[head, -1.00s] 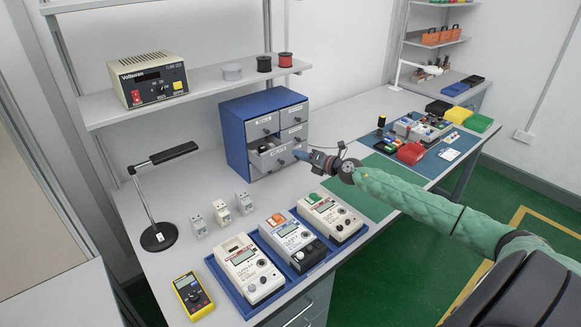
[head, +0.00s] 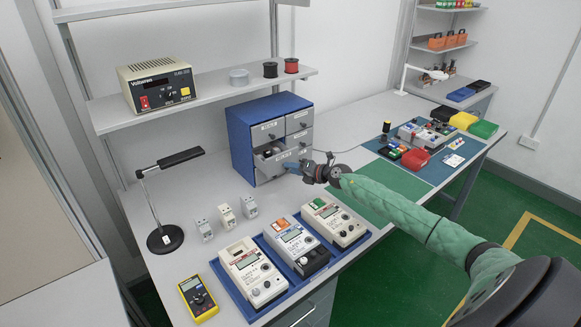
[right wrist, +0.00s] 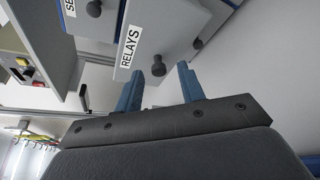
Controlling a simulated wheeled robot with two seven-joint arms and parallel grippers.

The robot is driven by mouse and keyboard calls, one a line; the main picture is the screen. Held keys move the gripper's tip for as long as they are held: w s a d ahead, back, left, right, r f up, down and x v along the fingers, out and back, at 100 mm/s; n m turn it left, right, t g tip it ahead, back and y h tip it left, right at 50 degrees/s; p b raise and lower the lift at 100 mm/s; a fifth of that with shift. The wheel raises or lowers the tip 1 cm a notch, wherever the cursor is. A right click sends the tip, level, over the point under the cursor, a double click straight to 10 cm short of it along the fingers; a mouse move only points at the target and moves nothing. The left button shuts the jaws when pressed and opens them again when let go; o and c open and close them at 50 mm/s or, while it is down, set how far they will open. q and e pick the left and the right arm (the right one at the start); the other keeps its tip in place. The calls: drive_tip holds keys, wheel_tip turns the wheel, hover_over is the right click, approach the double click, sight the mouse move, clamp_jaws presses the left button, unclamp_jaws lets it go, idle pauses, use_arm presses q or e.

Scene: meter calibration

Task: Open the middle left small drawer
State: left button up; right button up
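A blue cabinet (head: 240,150) with grey drawers stands at the back of the bench. In its left column, the drawer below the top-left one is partly pulled out, with dark contents showing; its front (head: 270,168) faces me. In the right wrist view a drawer front labelled RELAYS (right wrist: 128,48) has a dark round knob (right wrist: 158,66). My right gripper (head: 290,167) is at the front of the cabinet. In the right wrist view its blue fingers (right wrist: 159,88) are apart, with the knob seen between their tips; contact is not visible. My left gripper is out of view.
A shelf (head: 205,95) with a power supply (head: 156,82) hangs above. A desk lamp (head: 165,237) stands left. Three meters sit in a blue tray (head: 233,290) in front, beside a yellow multimeter (head: 198,298). A green mat (head: 350,185) lies right of the cabinet, partly under my arm.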

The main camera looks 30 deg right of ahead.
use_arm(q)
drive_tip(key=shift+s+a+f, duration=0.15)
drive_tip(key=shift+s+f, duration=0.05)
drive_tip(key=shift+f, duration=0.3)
use_arm(e)
drive_tip(key=shift+x, duration=0.9)
clamp_jaws()
drive_tip(key=shift+s, duration=0.15)
